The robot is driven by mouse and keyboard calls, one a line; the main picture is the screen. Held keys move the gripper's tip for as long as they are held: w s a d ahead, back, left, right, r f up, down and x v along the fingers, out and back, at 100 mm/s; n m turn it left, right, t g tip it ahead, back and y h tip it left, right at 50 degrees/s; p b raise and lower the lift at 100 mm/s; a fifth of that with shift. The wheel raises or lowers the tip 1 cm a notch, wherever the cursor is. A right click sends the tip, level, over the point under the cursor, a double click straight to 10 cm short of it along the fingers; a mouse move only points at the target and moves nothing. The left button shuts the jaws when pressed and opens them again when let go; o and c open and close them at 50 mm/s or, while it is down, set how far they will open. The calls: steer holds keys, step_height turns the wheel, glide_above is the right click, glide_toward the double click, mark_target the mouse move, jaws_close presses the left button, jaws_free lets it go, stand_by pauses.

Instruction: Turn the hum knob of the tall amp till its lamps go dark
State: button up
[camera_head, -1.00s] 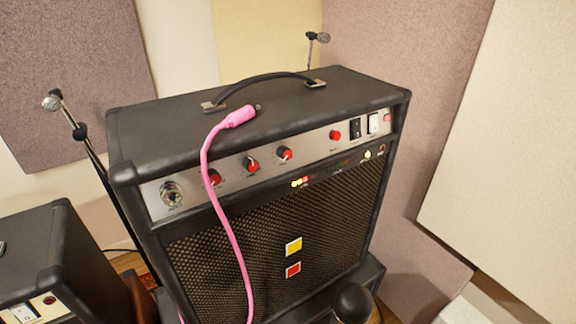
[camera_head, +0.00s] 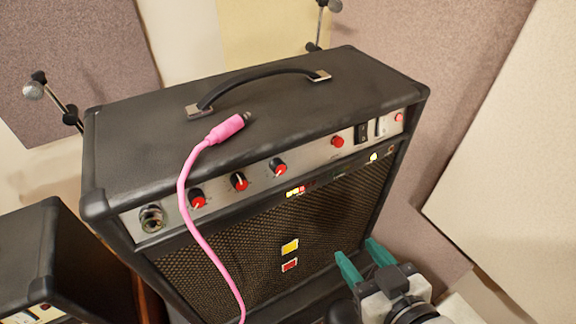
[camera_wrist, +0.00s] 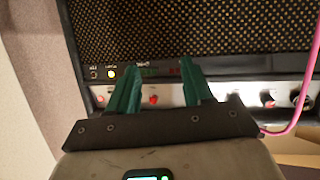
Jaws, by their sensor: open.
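The tall black amp (camera_head: 250,110) stands in the middle, its silver control panel (camera_head: 310,155) facing me. Three red-capped knobs sit in a row: left (camera_head: 198,199), middle (camera_head: 239,182) and right (camera_head: 278,167). Yellow and red lamps (camera_head: 295,191) glow below the panel. My gripper (camera_head: 356,250) is open and empty at the amp's lower right front. In the wrist view, its green fingers (camera_wrist: 159,66) spread before the panel, the small red control (camera_wrist: 153,99) between them.
A smaller amp (camera_head: 40,255) stands at left. Microphones on stands (camera_head: 34,90) are behind. Wall panels (camera_head: 510,150) close off the right.

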mark_target(281, 172)
steer(key=a+r+n+t+y, duration=0.2)
steer(key=a+r+y, duration=0.2)
steer(key=a+r, duration=0.45)
steer(key=x, duration=0.2)
steer(key=r+b+x, duration=0.1)
steer(key=x, duration=0.5)
steer(key=shift+w+d+r, duration=0.2)
steer(key=shift+d+r, duration=0.1)
steer(key=shift+r, duration=0.05)
steer(key=shift+w+a+f, duration=0.1)
steer(key=shift+w+a, duration=0.25)
steer(key=shift+w, duration=0.2)
jaws_close()
